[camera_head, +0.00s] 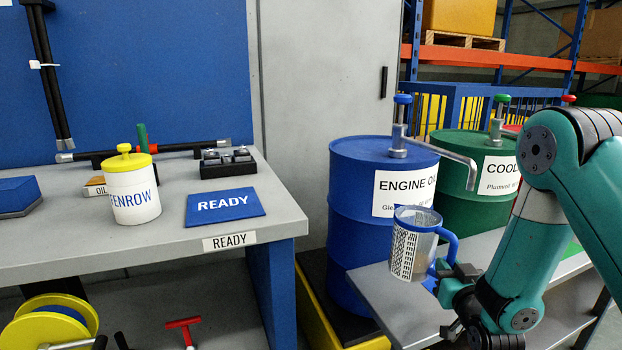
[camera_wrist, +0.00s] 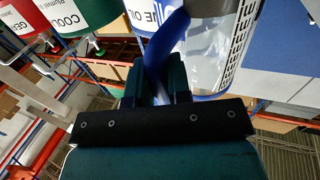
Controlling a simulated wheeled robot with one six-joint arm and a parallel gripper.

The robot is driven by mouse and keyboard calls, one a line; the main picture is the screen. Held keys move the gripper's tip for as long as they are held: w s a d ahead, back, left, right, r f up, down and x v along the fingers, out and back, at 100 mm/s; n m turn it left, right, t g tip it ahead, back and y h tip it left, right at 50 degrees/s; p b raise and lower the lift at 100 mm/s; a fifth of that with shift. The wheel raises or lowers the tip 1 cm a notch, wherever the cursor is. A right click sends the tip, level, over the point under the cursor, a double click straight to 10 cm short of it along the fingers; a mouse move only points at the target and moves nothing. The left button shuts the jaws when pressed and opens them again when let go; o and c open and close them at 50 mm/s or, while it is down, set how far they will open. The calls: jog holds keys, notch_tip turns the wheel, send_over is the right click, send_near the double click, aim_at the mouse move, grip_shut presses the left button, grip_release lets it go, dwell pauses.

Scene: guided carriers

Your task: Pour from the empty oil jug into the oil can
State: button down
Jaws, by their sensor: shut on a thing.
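A clear jug (camera_head: 428,252) with a blue rim, a blue handle and a black-and-white scale is upright in front of the engine oil drum. My gripper (camera_head: 450,279) is shut on its blue handle; the handle between the fingers also shows in the wrist view (camera_wrist: 168,50). I cannot tell whether the jug holds anything, or whether its base touches the grey shelf behind it. A white can (camera_head: 134,203) with a yellow lid and blue lettering, partly readable as "ENROW", stands on the workbench at the left, well away from my gripper. No other oil can shows clearly.
A blue engine oil drum (camera_head: 345,190) with a bent spout (camera_head: 450,157) stands behind the jug, a green coolant drum (camera_head: 455,205) beside it. The workbench (camera_head: 180,238) bears a blue READY mat (camera_head: 224,206), a black block (camera_head: 227,163) and a small OIL box (camera_head: 95,187).

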notch_tip(320, 180, up, 14)
jog(key=p, duration=1.3)
jog(key=shift+p, duration=0.35)
jog(key=s+f, duration=0.2)
jog(key=f, duration=0.2)
jog(key=s+f, duration=0.1)
jog(key=f, duration=0.3)
jog(key=s+f, duration=0.2)
jog(key=f, duration=0.2)
jog(key=shift+s, duration=0.35)
jog(key=shift+s+f, duration=0.25)
